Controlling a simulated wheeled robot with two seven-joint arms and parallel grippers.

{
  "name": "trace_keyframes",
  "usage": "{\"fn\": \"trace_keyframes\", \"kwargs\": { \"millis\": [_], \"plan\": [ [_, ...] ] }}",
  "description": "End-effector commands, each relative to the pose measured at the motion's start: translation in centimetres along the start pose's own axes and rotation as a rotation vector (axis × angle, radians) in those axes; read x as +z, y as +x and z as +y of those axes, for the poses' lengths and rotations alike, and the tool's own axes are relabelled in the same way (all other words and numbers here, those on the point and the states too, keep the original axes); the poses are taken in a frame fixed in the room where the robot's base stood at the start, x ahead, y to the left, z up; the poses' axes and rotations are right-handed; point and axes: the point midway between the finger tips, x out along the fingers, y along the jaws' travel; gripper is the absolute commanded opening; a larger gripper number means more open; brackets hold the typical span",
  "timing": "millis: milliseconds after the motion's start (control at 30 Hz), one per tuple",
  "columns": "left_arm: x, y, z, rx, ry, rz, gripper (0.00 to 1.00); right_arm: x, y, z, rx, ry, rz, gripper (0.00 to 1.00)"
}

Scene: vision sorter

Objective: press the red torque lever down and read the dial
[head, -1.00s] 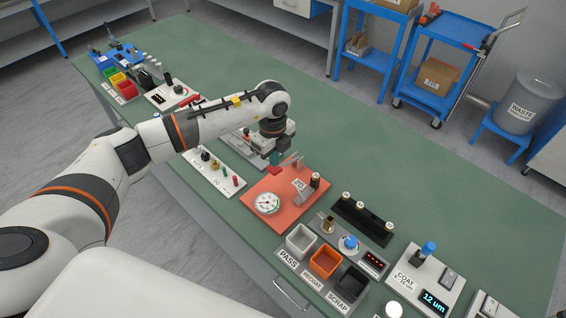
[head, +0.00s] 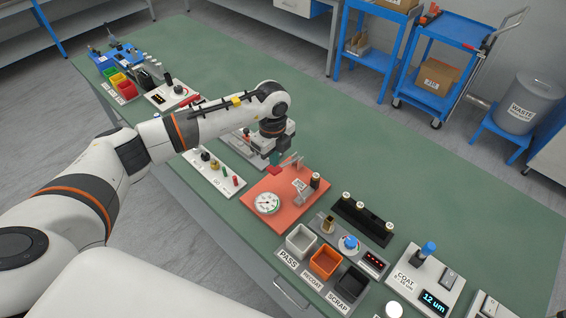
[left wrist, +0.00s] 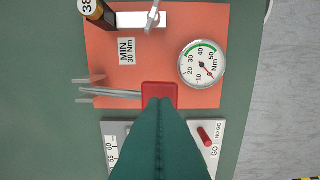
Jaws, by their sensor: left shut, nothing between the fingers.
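The red lever pad (head: 275,170) sits at the end of a metal lever on the coral torque plate (head: 262,188). It also shows in the left wrist view (left wrist: 160,92). My left gripper (head: 275,158) is shut and empty, its teal fingers pointing down at the pad. In the left wrist view the fingertips overlap the pad's lower edge; I cannot tell whether they touch it. The round white dial (head: 267,203) has a green arc; in the left wrist view (left wrist: 202,63) its red needle appears to point to the low end. My right gripper is not in view.
A label reading MIN 30 Nm (left wrist: 127,51) lies beside the dial. A go/no-go gauge block (head: 217,172) stands close on the left. PASS (head: 290,250), REGOAT-like orange (head: 326,276) and SCRAP (head: 342,293) bins stand nearer. The green bench behind is clear.

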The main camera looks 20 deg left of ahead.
Motion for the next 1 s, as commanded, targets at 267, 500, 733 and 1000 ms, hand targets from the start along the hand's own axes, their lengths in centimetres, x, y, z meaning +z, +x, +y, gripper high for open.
{"fn": "trace_keyframes", "kwargs": {
  "millis": [267, 500, 733, 1000],
  "plan": [
    [0.0, 0.0, 0.0, 0.000, 0.000, 0.000, 0.00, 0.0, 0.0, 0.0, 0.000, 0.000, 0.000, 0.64],
    [0.0, 0.3, 0.0, 0.000, 0.000, 0.000, 0.00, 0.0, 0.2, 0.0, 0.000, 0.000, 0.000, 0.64],
    [0.0, 1.3, 0.0, 0.000, 0.000, 0.000, 0.00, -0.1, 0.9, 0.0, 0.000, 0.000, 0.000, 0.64],
    [0.0, 2.4, 0.0, 0.000, 0.000, 0.000, 0.00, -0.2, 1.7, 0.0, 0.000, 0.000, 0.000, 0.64]
  ]
}}
